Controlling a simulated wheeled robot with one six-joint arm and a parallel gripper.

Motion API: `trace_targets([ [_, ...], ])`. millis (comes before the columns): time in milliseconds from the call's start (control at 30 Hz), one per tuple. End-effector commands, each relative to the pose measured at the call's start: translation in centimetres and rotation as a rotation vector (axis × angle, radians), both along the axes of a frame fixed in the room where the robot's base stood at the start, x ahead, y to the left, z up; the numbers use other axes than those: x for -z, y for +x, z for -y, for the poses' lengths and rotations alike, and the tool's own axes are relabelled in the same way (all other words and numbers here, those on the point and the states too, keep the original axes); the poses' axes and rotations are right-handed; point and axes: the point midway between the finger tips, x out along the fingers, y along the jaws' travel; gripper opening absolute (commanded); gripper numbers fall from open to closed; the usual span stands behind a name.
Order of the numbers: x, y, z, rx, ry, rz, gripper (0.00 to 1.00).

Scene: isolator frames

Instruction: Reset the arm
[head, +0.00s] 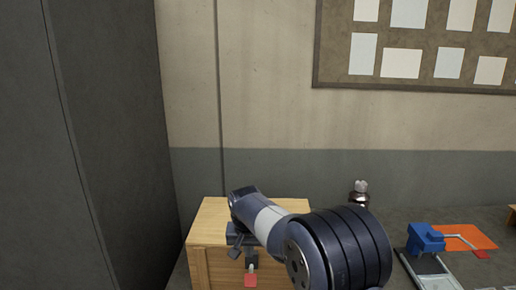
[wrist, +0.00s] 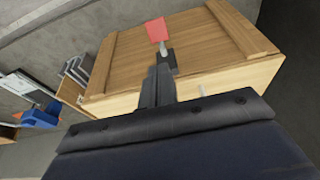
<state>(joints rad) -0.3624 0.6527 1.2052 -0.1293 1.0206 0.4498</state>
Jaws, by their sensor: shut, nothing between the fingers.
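My gripper (head: 251,264) points downward in front of the wooden box in the head view. In the wrist view my gripper (wrist: 166,66) is a narrow dark pair of fingers, shut, with nothing seen held between them. A small red piece (head: 250,281) shows right at the fingertips; it is also in the wrist view (wrist: 156,30), against the box's wood. I cannot tell whether it touches the fingers or what it belongs to. My arm comes in from the lower right and hides part of the box.
The wooden box (head: 212,214) stands low at centre-left; it fills the middle of the wrist view (wrist: 120,72). A blue device (head: 425,238) with an orange plate (head: 470,236) is at right. A dark cabinet (head: 90,140) stands left.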

Motion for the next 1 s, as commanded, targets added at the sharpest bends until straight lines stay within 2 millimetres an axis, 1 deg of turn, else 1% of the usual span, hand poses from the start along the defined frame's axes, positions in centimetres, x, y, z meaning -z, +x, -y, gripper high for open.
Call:
trace_targets([
  [33, -0.8, -0.2, -0.1, -0.001, 0.002, 0.005, 0.00],
  [100, -1.7, -0.5, 0.0, 0.000, 0.001, 0.003, 0.00],
  [200, -2.7, -0.8, 0.0, 0.000, 0.001, 0.002, 0.00],
  [300, -3.2, -1.0, 0.0, 0.000, 0.000, 0.000, 0.00],
  [767, -3.6, -1.1, 0.0, 0.000, 0.001, 0.001, 0.00],
  [1000, -4.7, -1.3, 0.4, -0.005, 0.016, 0.026, 0.00],
])
